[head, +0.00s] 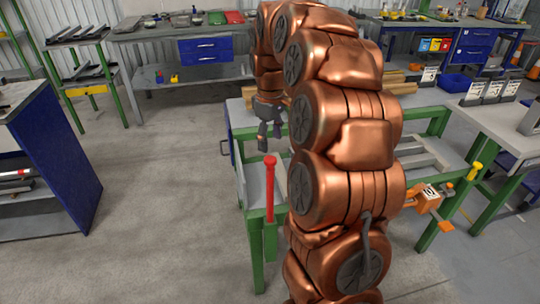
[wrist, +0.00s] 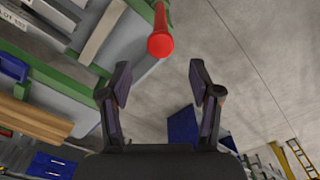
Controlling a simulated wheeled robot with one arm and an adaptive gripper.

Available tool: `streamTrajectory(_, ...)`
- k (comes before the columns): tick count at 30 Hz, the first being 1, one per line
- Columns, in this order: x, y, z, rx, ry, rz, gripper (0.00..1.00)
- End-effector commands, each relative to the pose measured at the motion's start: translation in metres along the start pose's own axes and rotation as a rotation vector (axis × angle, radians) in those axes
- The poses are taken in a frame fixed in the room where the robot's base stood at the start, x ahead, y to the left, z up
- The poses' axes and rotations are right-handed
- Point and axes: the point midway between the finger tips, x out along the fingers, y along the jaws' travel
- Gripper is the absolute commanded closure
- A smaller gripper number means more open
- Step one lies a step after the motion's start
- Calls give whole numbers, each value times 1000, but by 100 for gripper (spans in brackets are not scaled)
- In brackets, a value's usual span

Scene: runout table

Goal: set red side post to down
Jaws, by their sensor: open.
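The red side post (head: 270,188) stands upright at the near left corner of the green-framed runout table (head: 258,236), its round cap well above the table top.
Wooden bars (wrist: 35,112) lie beyond the table. A blue cabinet (head: 62,150) stands at the left. The grey floor between cabinet and table is clear.

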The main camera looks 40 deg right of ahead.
Motion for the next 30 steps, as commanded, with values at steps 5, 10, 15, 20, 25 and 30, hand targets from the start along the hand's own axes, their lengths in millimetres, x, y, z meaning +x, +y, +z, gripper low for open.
streamTrajectory(5, 23, -2, 1, 0, -5, -5, 37)
streamTrajectory(10, 44, -1, 1, 0, -4, -4, 37)
streamTrajectory(15, 57, -2, 1, 0, -2, -3, 37)
streamTrajectory(20, 62, -1, 1, 0, -1, -2, 37)
streamTrajectory(25, 62, -1, 1, 0, 0, -1, 37)
streamTrajectory(30, 62, -1, 0, 0, 0, -1, 49)
